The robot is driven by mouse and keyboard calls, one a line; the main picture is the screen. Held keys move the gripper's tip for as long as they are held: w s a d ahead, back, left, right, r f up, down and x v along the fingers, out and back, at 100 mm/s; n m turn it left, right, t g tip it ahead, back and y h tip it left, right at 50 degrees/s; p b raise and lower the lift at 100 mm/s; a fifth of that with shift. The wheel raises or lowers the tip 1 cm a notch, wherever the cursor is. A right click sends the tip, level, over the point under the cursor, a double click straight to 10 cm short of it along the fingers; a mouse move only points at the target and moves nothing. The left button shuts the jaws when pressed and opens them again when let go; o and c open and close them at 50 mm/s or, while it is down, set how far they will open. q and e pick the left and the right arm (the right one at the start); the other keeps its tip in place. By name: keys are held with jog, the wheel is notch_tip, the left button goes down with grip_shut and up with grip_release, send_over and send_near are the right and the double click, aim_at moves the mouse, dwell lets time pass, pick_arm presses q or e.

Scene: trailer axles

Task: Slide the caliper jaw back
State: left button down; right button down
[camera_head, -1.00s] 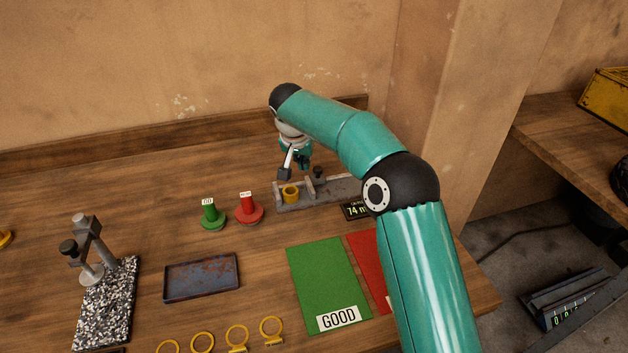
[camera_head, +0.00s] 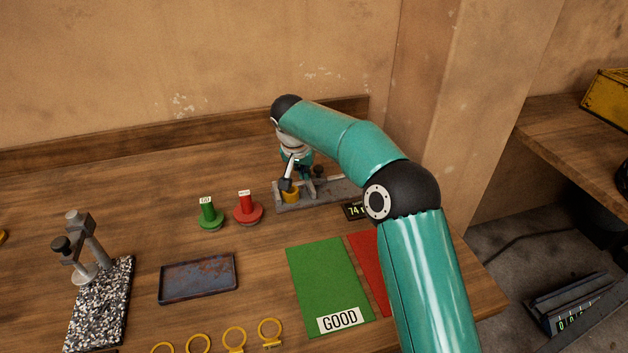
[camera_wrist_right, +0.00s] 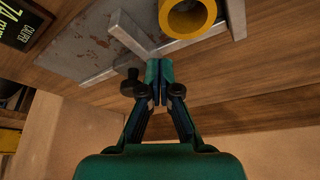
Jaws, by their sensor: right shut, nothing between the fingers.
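The grey caliper (camera_head: 338,190) lies at the back of the bench, and its bar also shows in the right wrist view (camera_wrist_right: 85,45). Its sliding jaw (camera_wrist_right: 131,33) has a dark knob (camera_wrist_right: 131,83) beside it. A yellow ring (camera_head: 291,197) sits between the sliding jaw and the fixed end jaw (camera_wrist_right: 237,18). My right gripper (camera_head: 298,182) is low over the caliper. In the right wrist view its fingers (camera_wrist_right: 160,68) are together and empty, close to the sliding jaw's end; I cannot tell whether they touch it. My left gripper is out of view.
A small black display (camera_head: 354,211) stands in front of the caliper. Green (camera_head: 211,216) and red (camera_head: 247,211) plug gauges stand to its left. A green GOOD mat (camera_head: 328,281), a red mat (camera_head: 368,262) and a rusty tray (camera_head: 198,279) lie nearer. A dial stand (camera_head: 98,300) is at left.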

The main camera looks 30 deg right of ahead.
aim_at(316, 168)
jog(key=shift+d, duration=0.1)
dwell(0.3)
jog(key=shift+s+d, duration=0.2)
jog(key=shift+d, duration=0.55)
jog(key=shift+s+d, duration=0.2)
jog(key=shift+d, duration=0.55)
jog(key=shift+s+d, duration=0.1)
jog(key=shift+d, duration=0.3)
jog(key=shift+a, duration=0.45)
jog(key=shift+a, duration=0.1)
jog(key=shift+r, duration=0.25)
notch_tip(316, 168, up, 7)
jog(key=p, duration=0.6)
jog(key=shift+a+f, duration=0.1)
jog(key=shift+f, duration=0.1)
jog(key=shift+f, duration=0.1)
